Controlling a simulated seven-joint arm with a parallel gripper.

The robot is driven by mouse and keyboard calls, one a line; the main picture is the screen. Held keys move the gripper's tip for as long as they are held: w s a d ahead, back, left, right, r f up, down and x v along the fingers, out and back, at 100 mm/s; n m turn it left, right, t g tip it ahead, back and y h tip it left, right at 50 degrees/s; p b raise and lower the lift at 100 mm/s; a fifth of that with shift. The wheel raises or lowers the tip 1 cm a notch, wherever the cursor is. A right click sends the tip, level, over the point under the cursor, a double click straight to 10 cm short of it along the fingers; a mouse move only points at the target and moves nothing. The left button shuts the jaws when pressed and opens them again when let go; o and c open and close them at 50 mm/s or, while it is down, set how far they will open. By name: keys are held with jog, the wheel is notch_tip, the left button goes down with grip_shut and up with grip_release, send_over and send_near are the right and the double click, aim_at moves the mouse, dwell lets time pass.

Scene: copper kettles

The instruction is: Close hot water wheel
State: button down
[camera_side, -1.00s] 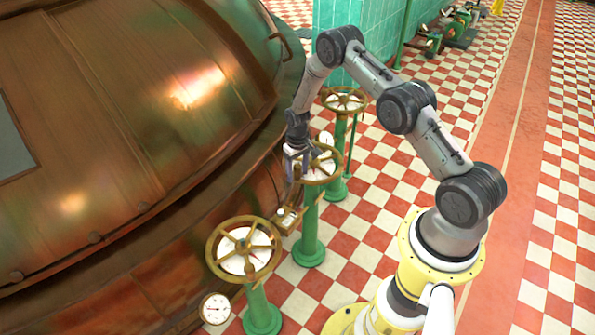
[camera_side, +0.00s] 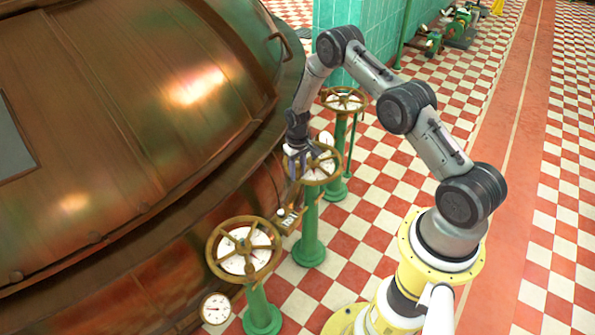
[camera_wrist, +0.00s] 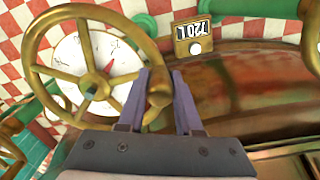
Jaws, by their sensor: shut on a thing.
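Three brass hand wheels stand on green columns beside the copper kettle. My gripper (camera_side: 297,167) is at the kettle-side rim of the middle wheel (camera_side: 325,181). In the wrist view my gripper (camera_wrist: 161,82) has one finger on each side of the rim of this wheel (camera_wrist: 75,14), shut on it. A white dial (camera_wrist: 110,58) with a red pointer shows behind the spokes. The near wheel (camera_side: 274,243) and the far wheel (camera_side: 343,95) are apart from my gripper. No label shows which wheel is for hot water.
The copper kettle (camera_side: 150,110) fills the left, close to my gripper. A round gauge (camera_side: 216,309) sits by the near wheel. The checkered floor (camera_side: 375,190) is open to the right.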

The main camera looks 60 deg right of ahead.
aim_at(286, 166)
jog(key=shift+w, duration=0.15)
dwell(0.7)
jog(key=w+m, duration=0.3)
jog(key=m, duration=0.1)
jog(key=shift+w+d, duration=0.15)
jog(key=shift+d, duration=0.1)
jog(key=shift+w+d+m, duration=0.4)
jog(key=shift+w+m, duration=0.35)
jog(key=shift+m, duration=0.2)
jog(key=shift+w+d+m, duration=0.4)
jog(key=shift+w+m, duration=0.35)
jog(key=shift+m, duration=0.2)
jog(key=shift+r, duration=0.1)
jog(key=c, duration=0.6)
grip_release()
jog(key=shift+s, duration=0.1)
notch_tip(286, 166, up, 14)
